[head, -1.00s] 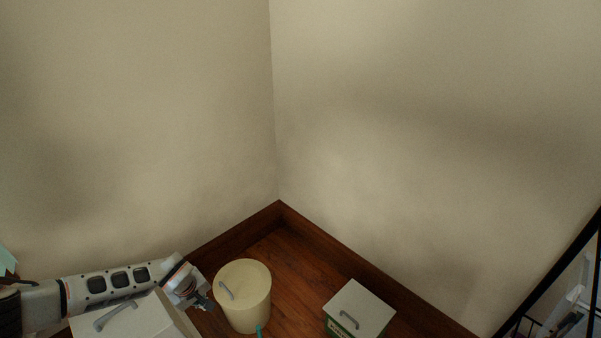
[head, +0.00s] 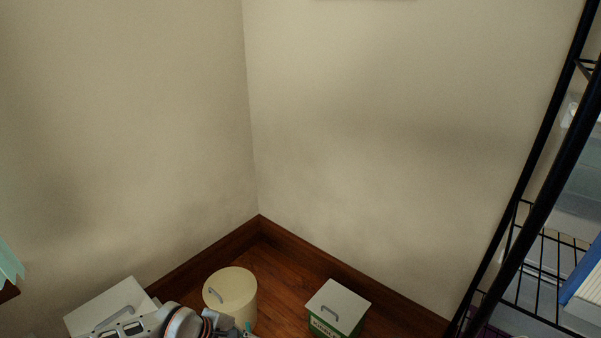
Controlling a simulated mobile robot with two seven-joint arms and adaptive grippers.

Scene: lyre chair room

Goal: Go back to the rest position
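My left arm comes in along the bottom edge from the left. Its wrist and gripper (head: 236,331) are at the bottom, just in front of the cream round bin (head: 232,292). The fingers are mostly cut off by the frame edge, so I cannot tell whether they are open or shut. A small teal tip (head: 248,327) shows beside the gripper; I cannot tell what it belongs to. My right gripper is not in view.
A white lidded box (head: 112,300) stands left, partly behind my arm. A green box with a pale lid (head: 337,305) stands right of the round bin. A black wire rack (head: 540,225) stands far right. Bare wooden floor (head: 285,290) shows between the bins.

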